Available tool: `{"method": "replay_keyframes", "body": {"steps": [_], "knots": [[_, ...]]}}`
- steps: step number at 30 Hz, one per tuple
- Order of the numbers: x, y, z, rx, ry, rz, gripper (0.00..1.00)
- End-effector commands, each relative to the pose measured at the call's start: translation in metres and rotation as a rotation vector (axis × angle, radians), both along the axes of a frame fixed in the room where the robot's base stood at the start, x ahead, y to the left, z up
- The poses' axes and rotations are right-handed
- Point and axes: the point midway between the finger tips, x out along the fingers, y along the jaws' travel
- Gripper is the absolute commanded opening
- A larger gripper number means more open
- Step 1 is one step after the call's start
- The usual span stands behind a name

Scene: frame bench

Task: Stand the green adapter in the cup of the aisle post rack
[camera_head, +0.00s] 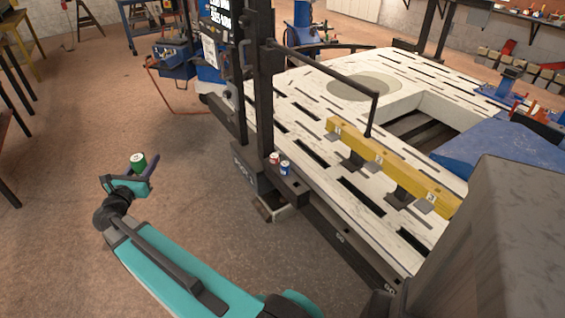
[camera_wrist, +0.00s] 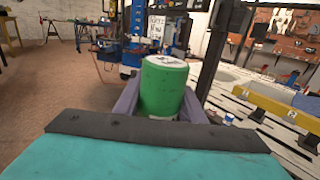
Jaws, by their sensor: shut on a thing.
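The green adapter (camera_head: 138,162) is a short green cylinder with a pale top. My gripper (camera_head: 141,176) is shut on it and holds it upright in the air over the floor, left of the bench. In the wrist view the green adapter (camera_wrist: 163,88) stands between the two grey fingers of my gripper (camera_wrist: 160,108). The aisle post (camera_head: 256,100) is dark and upright at the bench's near edge. A dark rack (camera_head: 288,182) sticks out low beside it and holds a red can (camera_head: 274,158) and a blue can (camera_head: 285,168). I cannot make out an empty cup there.
The white slotted bench (camera_head: 300,125) carries a yellow beam (camera_head: 385,163) with grey clamps. A dark bent bar (camera_head: 330,68) reaches from the post over the bench. Blue tool boxes (camera_head: 175,60) stand behind the post. The floor (camera_head: 190,180) between gripper and post is clear.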

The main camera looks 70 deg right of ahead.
Motion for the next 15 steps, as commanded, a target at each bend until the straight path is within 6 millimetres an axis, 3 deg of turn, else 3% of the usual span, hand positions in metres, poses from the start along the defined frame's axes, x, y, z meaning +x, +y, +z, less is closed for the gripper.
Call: {"method": "replay_keyframes", "body": {"steps": [3, 15], "knots": [[-0.011, -0.039, -0.02, -0.001, -0.001, -0.038, 0.04], [-0.06, -0.156, -0.065, -0.003, -0.001, -0.148, 0.04]]}}
